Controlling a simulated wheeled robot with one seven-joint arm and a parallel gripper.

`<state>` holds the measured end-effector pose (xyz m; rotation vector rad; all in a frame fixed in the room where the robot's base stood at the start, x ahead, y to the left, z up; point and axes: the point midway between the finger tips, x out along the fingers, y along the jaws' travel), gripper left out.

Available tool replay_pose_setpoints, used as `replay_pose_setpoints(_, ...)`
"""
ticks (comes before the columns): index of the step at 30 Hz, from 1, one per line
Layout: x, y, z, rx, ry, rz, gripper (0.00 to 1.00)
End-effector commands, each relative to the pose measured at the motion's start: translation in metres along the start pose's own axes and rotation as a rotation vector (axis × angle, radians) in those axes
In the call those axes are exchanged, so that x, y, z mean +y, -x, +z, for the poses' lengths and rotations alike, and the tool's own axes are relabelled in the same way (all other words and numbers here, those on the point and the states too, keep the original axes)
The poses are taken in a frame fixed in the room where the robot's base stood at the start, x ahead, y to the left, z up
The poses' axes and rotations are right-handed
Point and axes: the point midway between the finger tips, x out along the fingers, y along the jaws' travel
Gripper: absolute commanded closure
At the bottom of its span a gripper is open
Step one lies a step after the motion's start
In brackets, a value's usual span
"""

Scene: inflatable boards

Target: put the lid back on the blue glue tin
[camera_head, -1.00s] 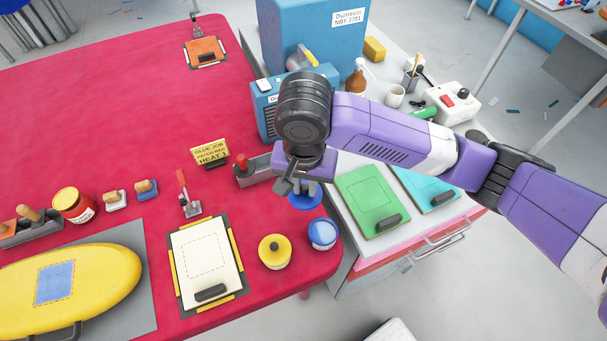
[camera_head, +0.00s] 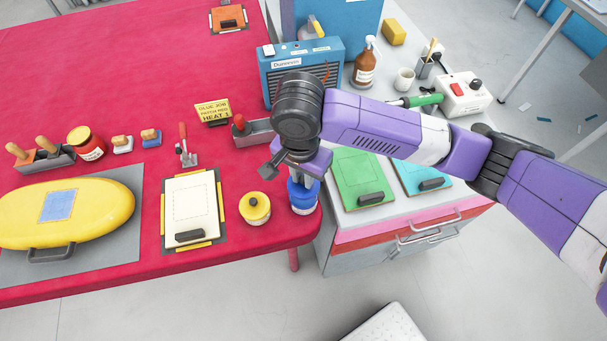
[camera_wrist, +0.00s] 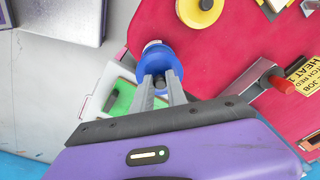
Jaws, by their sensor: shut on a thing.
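The blue glue tin (camera_head: 304,208) stands upright on the red table near its right front corner. My gripper (camera_head: 303,176) is above it, pointing down, shut on the blue lid (camera_head: 303,189). In the wrist view the two fingers of my gripper (camera_wrist: 161,88) hold the lid (camera_wrist: 164,60). The pale edge of the tin (camera_wrist: 152,44) shows just beyond the lid. The lid covers the tin's top in both views. I cannot tell whether the lid is touching or seated on the rim.
A yellow tin (camera_head: 255,208) stands close to the left of the blue tin. A clamped white board (camera_head: 191,210) lies further left. A grey tray (camera_head: 257,133) and the yellow sign (camera_head: 212,111) are behind. The cabinet with green board (camera_head: 362,177) is right of the table.

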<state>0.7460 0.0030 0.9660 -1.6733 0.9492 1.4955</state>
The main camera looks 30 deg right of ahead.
Motion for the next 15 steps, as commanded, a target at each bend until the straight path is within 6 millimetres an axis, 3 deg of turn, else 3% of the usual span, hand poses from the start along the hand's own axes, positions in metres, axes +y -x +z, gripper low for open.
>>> replay_pose_setpoints(15,0.001,-0.044,0.005,-0.002,-0.001,0.0,1.0)
